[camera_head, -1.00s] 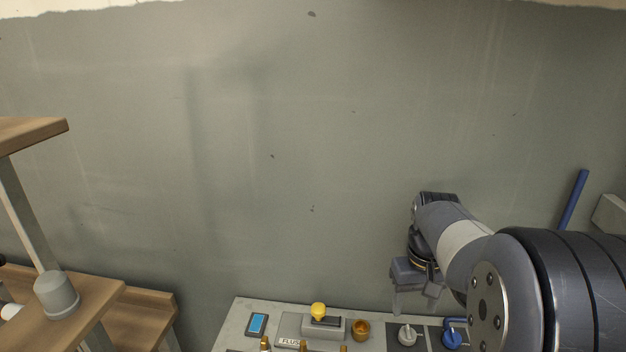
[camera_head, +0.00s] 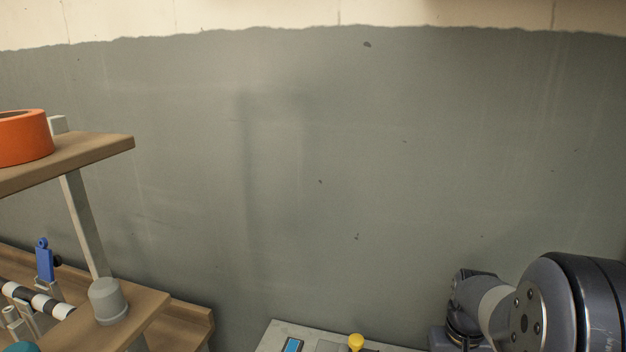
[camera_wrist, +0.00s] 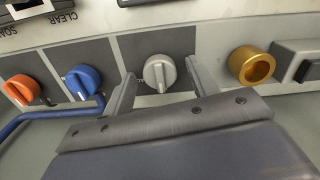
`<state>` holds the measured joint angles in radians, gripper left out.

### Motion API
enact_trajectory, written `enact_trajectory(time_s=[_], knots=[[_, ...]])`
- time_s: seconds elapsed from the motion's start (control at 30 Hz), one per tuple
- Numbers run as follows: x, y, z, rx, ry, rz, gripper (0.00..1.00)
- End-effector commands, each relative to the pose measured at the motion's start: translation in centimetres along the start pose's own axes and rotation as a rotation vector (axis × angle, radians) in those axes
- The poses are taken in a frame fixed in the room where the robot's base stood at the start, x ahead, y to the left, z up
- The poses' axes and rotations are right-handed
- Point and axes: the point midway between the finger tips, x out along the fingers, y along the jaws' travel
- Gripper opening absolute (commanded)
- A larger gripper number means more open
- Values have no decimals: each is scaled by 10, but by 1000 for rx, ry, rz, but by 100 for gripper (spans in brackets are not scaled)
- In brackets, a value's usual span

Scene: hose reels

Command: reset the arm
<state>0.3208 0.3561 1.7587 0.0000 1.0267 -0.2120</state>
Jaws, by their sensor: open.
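My arm shows at the lower right of the head view, bent in front of the grey wall; its fingertips are below the picture edge there. In the wrist view my gripper (camera_wrist: 165,82) is open, with its two fingers apart. A grey knob (camera_wrist: 159,72) on the panel (camera_wrist: 212,50) appears between the fingers, and I see no contact. A blue knob (camera_wrist: 84,80) and an orange knob (camera_wrist: 22,89) are to its left. A brass ring (camera_wrist: 251,65) is to its right.
A wooden shelf (camera_head: 95,150) holding an orange ring (camera_head: 22,138) stands at the left of the head view. A grey cylinder (camera_head: 108,300) sits on the lower shelf. A yellow knob (camera_head: 356,342) shows on the panel's top. The wall area in the middle is clear.

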Motion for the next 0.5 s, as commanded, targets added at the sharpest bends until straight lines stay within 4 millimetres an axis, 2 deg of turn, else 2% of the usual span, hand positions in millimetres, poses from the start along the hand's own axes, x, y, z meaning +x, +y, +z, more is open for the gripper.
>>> enact_trajectory(time_s=[0.17, 0.5], knots=[[-1, 0, 0, -43, 0, 0, 56], [-66, 0, -1, -41, 6, 1, 56]])
